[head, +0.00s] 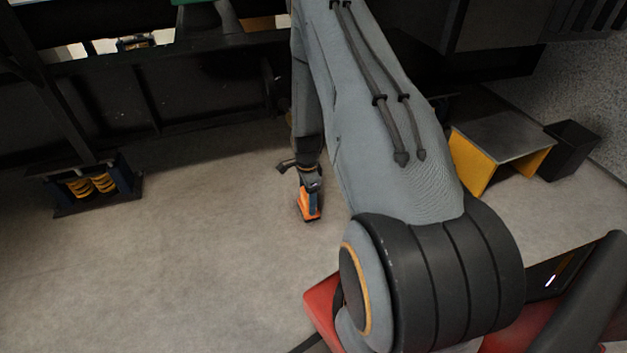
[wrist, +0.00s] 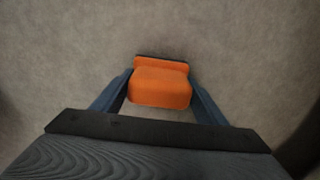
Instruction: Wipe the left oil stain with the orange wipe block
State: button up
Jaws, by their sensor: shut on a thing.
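The orange wipe block (wrist: 159,86) sits between the two fingers of my gripper (wrist: 160,92) in the wrist view. My gripper is shut on it. A dark strip shows along the block's far edge. In the head view my gripper (head: 309,190) points down and holds the block (head: 308,207) close to the floor. I cannot tell whether the block touches the floor. No oil stain can be made out in either view.
Grey concrete floor (head: 190,250) lies clear to the left of my gripper. A dark genset frame (head: 180,95) runs along the back. A spring mount (head: 95,188) stands at left. A yellow step with a grey top (head: 500,137) and a dark bin (head: 568,150) stand at right.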

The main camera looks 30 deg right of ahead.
jog(key=shift+w+a, duration=0.1)
jog(key=shift+a, duration=0.35)
jog(key=shift+w+f+b, duration=0.1)
jog(key=shift+f+b, duration=0.1)
jog(key=shift+b, duration=0.2)
jog(key=d, duration=0.2)
jog(key=s+d, duration=0.1)
jog(key=d, duration=0.1)
jog(key=shift+s+r+p, duration=0.1)
jog(key=shift+r+p, duration=0.05)
jog(key=shift+p, duration=0.25)
jog(key=shift+s+d+r+p, duration=0.1)
jog(key=shift+d+r+p, duration=0.05)
jog(key=shift+r+p, duration=0.2)
notch_tip(320, 180, up, 8)
jog(key=p, duration=0.4)
jog(key=shift+a+f+p, duration=0.2)
jog(key=shift+f+p, duration=0.05)
jog(key=shift+p, duration=0.15)
